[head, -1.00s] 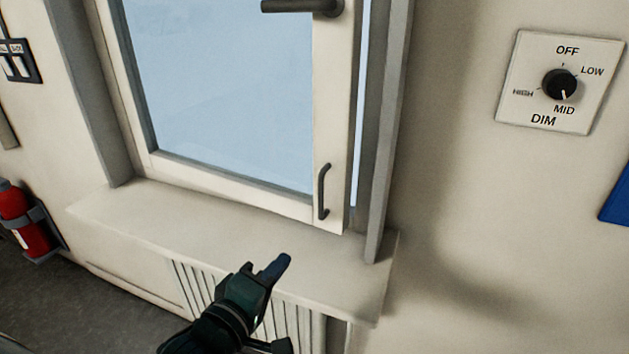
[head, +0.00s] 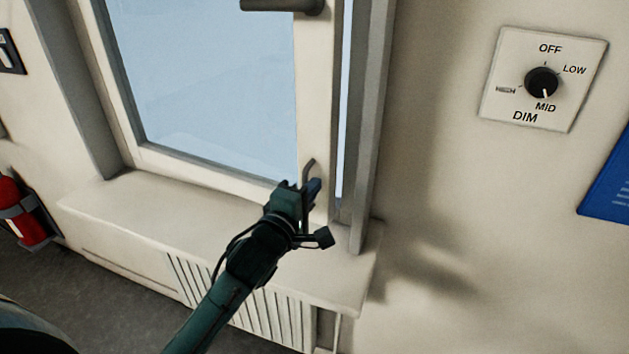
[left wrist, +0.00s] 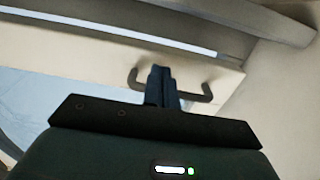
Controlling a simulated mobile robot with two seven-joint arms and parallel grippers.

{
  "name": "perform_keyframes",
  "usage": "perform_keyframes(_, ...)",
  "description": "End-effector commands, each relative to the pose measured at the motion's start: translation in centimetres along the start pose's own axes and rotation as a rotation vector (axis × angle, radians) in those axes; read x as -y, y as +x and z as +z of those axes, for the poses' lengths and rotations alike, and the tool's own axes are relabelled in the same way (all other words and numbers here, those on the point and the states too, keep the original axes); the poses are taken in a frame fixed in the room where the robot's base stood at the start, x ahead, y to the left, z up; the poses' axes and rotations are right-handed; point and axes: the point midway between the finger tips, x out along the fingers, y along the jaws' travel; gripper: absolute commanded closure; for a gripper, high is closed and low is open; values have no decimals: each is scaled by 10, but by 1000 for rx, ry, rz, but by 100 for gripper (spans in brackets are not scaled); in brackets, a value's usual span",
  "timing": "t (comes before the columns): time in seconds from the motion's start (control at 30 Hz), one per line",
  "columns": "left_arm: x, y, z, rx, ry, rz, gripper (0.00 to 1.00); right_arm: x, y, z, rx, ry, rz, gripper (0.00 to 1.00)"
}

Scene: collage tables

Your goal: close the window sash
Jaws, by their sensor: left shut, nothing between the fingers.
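The window sash (head: 312,110) has a white frame around pale blue glass and stands slightly open, with a narrow strip of light between its right edge and the grey window frame (head: 368,120). A dark pull handle (head: 309,167) is on the sash's lower right; my gripper partly hides it in the head view. The handle also shows in the left wrist view (left wrist: 206,97). My left gripper (head: 314,186) is shut and empty, right at this handle. In the left wrist view its closed fingers (left wrist: 160,72) overlap the handle's middle; I cannot tell whether they touch. My right gripper is not in view.
A white sill (head: 130,208) runs below the window, above a ribbed radiator (head: 262,318). A dark lever handle (head: 282,5) is higher on the sash. A dimmer dial (head: 541,82) and a blue sign (head: 608,185) are on the right wall. A red extinguisher (head: 20,222) hangs at left.

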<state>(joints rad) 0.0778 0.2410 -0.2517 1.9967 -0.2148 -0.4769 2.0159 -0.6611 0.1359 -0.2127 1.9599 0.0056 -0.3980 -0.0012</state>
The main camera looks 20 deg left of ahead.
Motion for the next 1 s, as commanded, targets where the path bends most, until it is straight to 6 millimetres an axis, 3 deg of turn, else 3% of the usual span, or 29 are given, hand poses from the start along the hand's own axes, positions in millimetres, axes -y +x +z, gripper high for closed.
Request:
perform_keyframes(0.13, 0, 12, 0, 1, 0, 0, 100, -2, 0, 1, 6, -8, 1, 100)
perform_keyframes(0.6, 1, 18, -1, -6, -1, 2, 100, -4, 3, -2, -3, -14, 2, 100)
perform_keyframes(1.0, 4, 91, -8, -131, -1, 6, 100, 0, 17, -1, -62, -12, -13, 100)
